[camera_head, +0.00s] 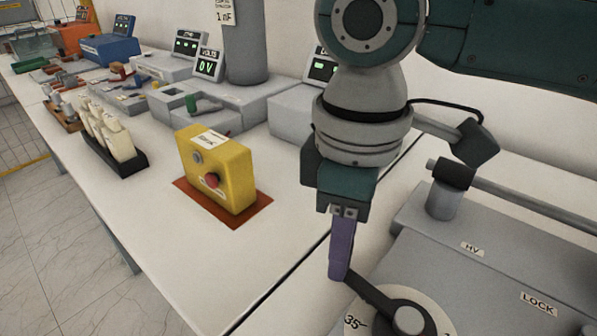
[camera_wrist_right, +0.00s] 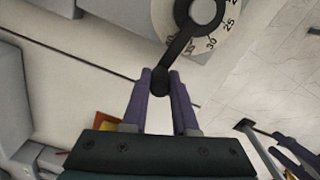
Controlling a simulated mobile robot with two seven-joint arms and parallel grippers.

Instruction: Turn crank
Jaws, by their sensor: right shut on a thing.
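The crank (camera_head: 375,295) is a dark lever on a round hub over a pale numbered dial (camera_head: 434,312) at the bottom right of the head view. Its arm points up and left from the hub. My right gripper (camera_head: 338,277) reaches down from above with purple fingers at the crank's outer end. In the right wrist view the fingers of my right gripper (camera_wrist_right: 162,82) are shut on the end of the crank (camera_wrist_right: 178,45), one on each side. The dial (camera_wrist_right: 222,32) shows numbers such as 25 and 30. My left gripper does not show in the head view.
The dial sits on a grey housing (camera_head: 470,275) with HV and LOCK labels. A yellow box (camera_head: 232,172) with a red button stands on a brown mat (camera_head: 255,212) to the left. White insulators (camera_head: 108,130) and several meters stand farther back. The near white tabletop is clear.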

